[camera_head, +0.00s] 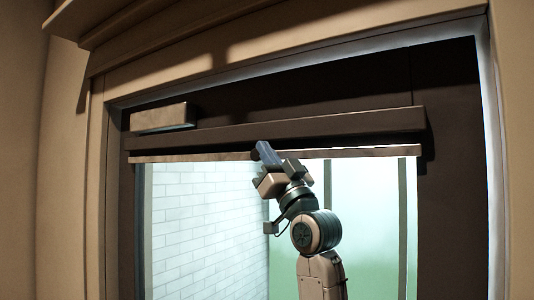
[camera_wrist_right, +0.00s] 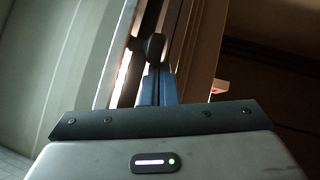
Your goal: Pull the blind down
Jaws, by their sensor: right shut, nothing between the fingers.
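The blind is rolled up at the top of the window. Its dark housing (camera_head: 340,124) spans the window, and a thin, lighter brown bottom rail (camera_head: 200,155) runs just under it. My right gripper (camera_head: 260,148) reaches up from below, with its blue fingertips over the rail near the middle. In the right wrist view its blue fingers (camera_wrist_right: 158,86) are together, with a dark rounded piece just beyond them. The fingers look shut and hold nothing. I cannot tell whether they touch the rail. My left gripper is not in view.
A pale box (camera_head: 163,117) sits above the housing at the left. Below the rail, the window shows a white brick wall (camera_head: 200,220) and a greenish pane (camera_head: 370,220). The window's frame (camera_head: 494,170) borders the right side. The space in front of the glass is free apart from my arm.

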